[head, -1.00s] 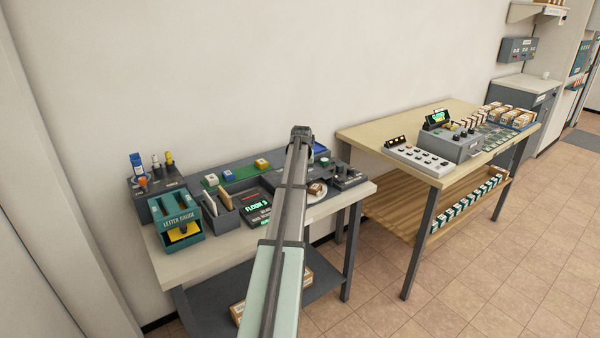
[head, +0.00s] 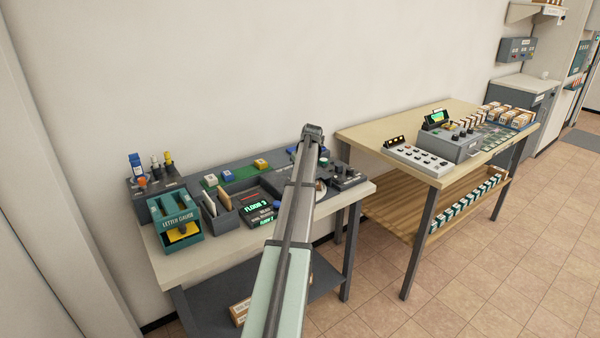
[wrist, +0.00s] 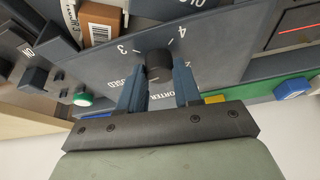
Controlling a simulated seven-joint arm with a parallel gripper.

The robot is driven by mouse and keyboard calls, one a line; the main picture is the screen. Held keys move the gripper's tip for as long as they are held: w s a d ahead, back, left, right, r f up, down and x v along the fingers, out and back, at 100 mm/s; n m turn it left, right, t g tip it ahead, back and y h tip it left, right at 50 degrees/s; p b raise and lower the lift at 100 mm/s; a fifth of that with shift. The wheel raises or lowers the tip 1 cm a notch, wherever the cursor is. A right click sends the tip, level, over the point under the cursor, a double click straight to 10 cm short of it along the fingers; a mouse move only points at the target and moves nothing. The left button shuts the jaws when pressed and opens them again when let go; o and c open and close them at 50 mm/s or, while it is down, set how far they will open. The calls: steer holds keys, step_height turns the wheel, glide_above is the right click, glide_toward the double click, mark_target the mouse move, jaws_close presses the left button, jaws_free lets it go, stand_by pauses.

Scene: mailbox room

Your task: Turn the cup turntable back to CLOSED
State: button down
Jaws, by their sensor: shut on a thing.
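In the wrist view, my gripper (wrist: 160,82) is shut on a short black knob (wrist: 158,63), one dark blue finger on each side. The knob stands on a dark grey panel (wrist: 215,50) with white markings. The figures 3 and 4 show on either side above the knob. Part of the word CLOSED shows left of the fingers, and part of "PORTER" shows between and right of them. A brown and white labelled parcel (wrist: 100,22) lies beyond the panel. In the head view my arm covers most of the turntable and hides my fingertips.
On the same bench stand a teal letter gauge (head: 175,222), a slotted holder (head: 222,212) and a lit FLOOR 3 display (head: 259,206). A second table (head: 365,133) stands to the right.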

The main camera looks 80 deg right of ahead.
steer(key=shift+d+n+t+y, duration=0.1)
steer(key=shift+n+t+y, duration=0.3)
steer(key=shift+n, duration=1)
steer(key=shift+d+n+t+y, duration=0.15)
steer(key=shift+n+y, duration=0.35)
steer(key=shift+n, duration=0.9)
steer(key=shift+s+a+n, duration=0.1)
steer(key=shift+n, duration=0.5)
steer(key=c, duration=0.8)
jaws_free()
steer(key=shift+r, duration=0.1)
steer(key=v, duration=1.3)
steer(key=shift+s+r, duration=0.25)
steer(key=shift+s, duration=0.05)
